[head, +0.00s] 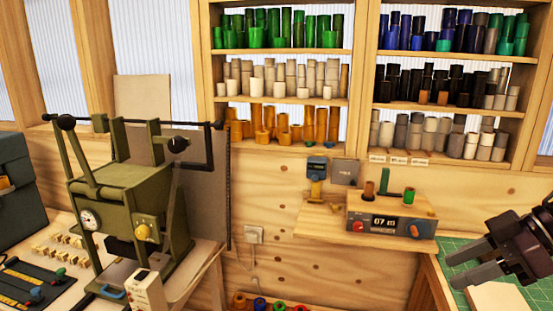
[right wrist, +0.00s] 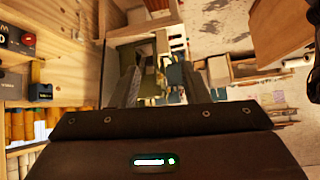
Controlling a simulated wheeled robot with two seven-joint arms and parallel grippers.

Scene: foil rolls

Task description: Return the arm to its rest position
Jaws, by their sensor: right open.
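My right gripper (head: 452,270) is at the right edge of the head view, its two dark fingers apart and pointing left. It is above the green cutting mat (head: 458,248) and a pale block or board (head: 497,298). In the right wrist view, the fingers of my right gripper (right wrist: 157,88) are spread with nothing held between them. My left gripper is in neither view.
An olive press (head: 130,190) stands on the left bench. A small shelf at centre right holds a control box (head: 392,226) with a display. Shelves (head: 285,103) of coloured foil rolls line the back wall. Free air lies between press and right gripper.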

